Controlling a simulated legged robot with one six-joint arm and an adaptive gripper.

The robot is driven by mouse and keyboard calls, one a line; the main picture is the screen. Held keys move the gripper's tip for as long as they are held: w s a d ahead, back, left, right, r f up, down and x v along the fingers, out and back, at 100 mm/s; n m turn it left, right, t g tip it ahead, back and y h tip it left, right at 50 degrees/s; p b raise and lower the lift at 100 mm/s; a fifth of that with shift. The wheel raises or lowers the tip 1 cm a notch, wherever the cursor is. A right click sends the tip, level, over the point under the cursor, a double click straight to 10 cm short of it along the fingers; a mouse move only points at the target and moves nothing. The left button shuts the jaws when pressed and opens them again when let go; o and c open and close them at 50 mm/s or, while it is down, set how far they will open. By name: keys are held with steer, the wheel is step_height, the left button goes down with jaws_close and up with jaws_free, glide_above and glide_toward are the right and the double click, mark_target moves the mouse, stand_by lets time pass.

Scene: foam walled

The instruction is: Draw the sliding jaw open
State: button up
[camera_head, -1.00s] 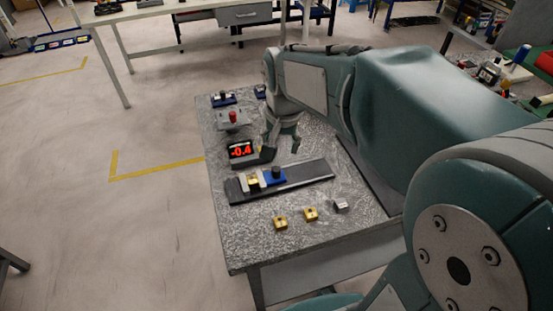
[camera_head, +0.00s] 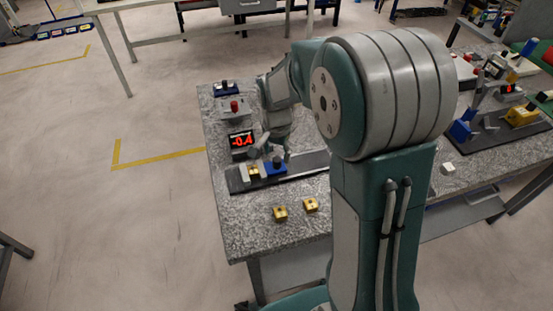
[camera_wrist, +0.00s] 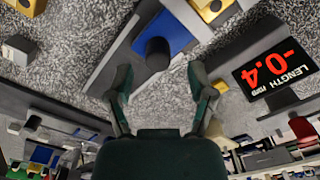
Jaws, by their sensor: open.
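The sliding jaw (camera_head: 277,168) is a blue block with a black knob on a dark rail (camera_head: 304,164). A brass block (camera_head: 253,172) sits at its left, beside the pale fixed jaw (camera_head: 244,174); whether it touches the blue jaw I cannot tell. My gripper (camera_head: 274,150) is open and empty, just above and behind the knob. In the wrist view the blue jaw (camera_wrist: 172,27) and its black knob (camera_wrist: 157,54) lie ahead, between the lines of my spread fingers (camera_wrist: 160,86). The knob appears just beyond the fingertips, not clasped.
A length display (camera_head: 241,141) reading -0.4 stands close behind the rail. Two loose brass blocks (camera_head: 280,214) (camera_head: 311,204) lie in front.

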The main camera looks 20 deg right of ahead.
steer(key=shift+d+f, duration=0.1)
steer(key=shift+f, duration=1.35)
jaws_close()
steer(key=shift+d, duration=1.8)
jaws_free()
steer(key=shift+r, duration=0.1)
